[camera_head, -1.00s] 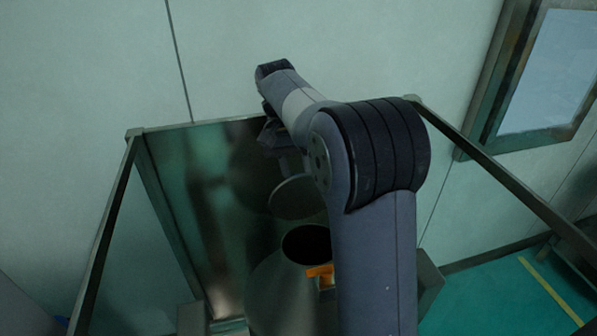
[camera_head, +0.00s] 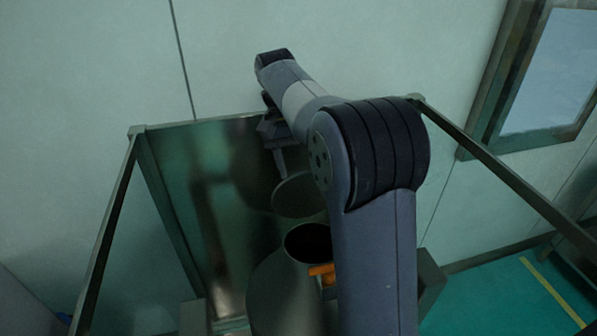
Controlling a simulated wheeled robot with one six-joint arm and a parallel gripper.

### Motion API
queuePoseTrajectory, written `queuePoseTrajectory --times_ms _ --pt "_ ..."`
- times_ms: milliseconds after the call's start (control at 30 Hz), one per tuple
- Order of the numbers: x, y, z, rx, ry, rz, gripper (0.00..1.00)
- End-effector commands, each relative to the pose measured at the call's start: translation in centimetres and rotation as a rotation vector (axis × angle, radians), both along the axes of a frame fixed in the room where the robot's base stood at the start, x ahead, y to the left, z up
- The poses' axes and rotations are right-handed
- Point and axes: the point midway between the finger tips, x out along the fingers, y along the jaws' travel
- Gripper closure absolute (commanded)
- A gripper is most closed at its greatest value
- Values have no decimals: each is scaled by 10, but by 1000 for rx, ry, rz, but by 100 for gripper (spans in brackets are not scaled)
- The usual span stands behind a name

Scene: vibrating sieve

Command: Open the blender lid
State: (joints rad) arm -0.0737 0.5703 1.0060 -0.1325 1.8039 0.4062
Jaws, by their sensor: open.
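The blender lid (camera_head: 298,196) is a round grey metal disc standing tilted up behind a dark round opening (camera_head: 307,243). The opening is in the top of the grey metal blender body (camera_head: 278,296). An orange part (camera_head: 322,271) sits at the near right edge of the opening. My gripper (camera_head: 281,168) is open, just above and behind the upper left edge of the lid. Whether it touches the lid cannot be told. My arm hides the right part of the lid and the blender.
A metal frame with a left rail (camera_head: 104,235) and a right rail (camera_head: 500,175) surrounds the blender. A shiny metal panel (camera_head: 190,200) stands behind it. A pale wall with a window (camera_head: 550,72) is at the back. Green floor (camera_head: 490,305) lies at the right.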

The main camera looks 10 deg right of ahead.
Motion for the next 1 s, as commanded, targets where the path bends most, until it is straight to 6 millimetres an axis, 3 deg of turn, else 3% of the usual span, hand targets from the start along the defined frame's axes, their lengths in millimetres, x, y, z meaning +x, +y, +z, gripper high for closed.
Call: queuePoseTrajectory --times_ms 200,400,800,1000 --pt "8 5 30 1 -2 1 47" --pt "12 8 48 1 1 1 47" --pt "12 9 54 1 2 1 48" --pt "8 3 52 42 -6 55 64"
